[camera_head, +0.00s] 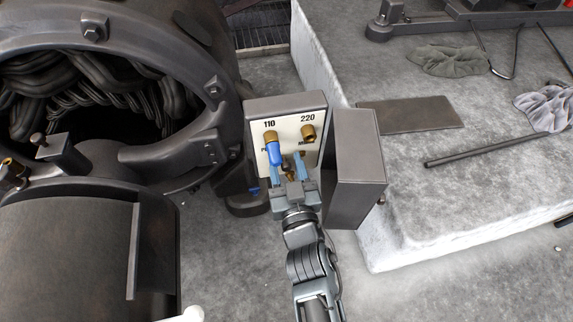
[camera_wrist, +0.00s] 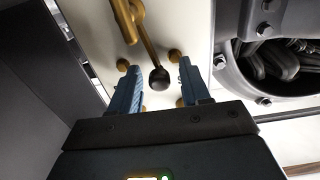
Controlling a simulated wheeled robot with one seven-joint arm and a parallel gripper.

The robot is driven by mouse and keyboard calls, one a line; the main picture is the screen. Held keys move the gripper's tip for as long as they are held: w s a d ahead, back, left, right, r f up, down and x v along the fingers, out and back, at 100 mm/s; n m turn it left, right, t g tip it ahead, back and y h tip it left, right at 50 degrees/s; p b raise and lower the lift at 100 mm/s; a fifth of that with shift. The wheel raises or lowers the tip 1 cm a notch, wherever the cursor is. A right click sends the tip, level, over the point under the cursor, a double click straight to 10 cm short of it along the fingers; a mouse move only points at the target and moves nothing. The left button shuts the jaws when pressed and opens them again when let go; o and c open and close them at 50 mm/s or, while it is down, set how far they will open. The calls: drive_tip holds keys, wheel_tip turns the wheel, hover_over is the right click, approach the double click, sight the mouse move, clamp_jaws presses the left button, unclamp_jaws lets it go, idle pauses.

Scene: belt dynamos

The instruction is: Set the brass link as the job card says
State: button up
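An open terminal box has a pale panel (camera_head: 285,122) marked 110 and 220. A brass post (camera_head: 270,137) is under the 110 and another (camera_head: 308,132) under the 220. In the wrist view a brass bar (camera_wrist: 125,20) lies on the panel, beside a thin brass lever with a black ball (camera_wrist: 159,79); I cannot tell for sure which is the link. My gripper (camera_head: 289,164) is open in front of the lower panel, its blue fingers (camera_wrist: 156,78) apart. It hides the lower panel. No job card is readable.
The box's dark door (camera_head: 356,168) stands open close to the right of my gripper. A big dynamo (camera_head: 215,90) with exposed windings is at left. A pale stone slab (camera_head: 450,200) at right bears a dark plate (camera_head: 410,114), a rod (camera_head: 490,150) and rags (camera_head: 448,60).

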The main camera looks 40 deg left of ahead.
clamp_jaws()
drive_tip(key=shift+r, duration=0.1)
idle(0.4)
drive_tip(key=shift+w+d+r+m+p, duration=0.2)
drive_tip(key=shift+m+p, duration=0.2)
drive_tip(key=shift+p, duration=0.7)
drive_tip(key=shift+w+d+m+p, duration=0.1)
drive_tip(key=shift+m+p, duration=0.2)
drive_tip(key=shift+p, duration=0.15)
drive_tip(key=shift+w+d+f+m+p, duration=0.2)
drive_tip(key=shift+w+f+m+p, duration=0.05)
drive_tip(key=shift+m+p, duration=0.4)
drive_tip(key=shift+o, duration=0.4)
unclamp_jaws()
drive_tip(key=shift+f+b, duration=0.1)
drive_tip(key=shift+b, duration=0.25)
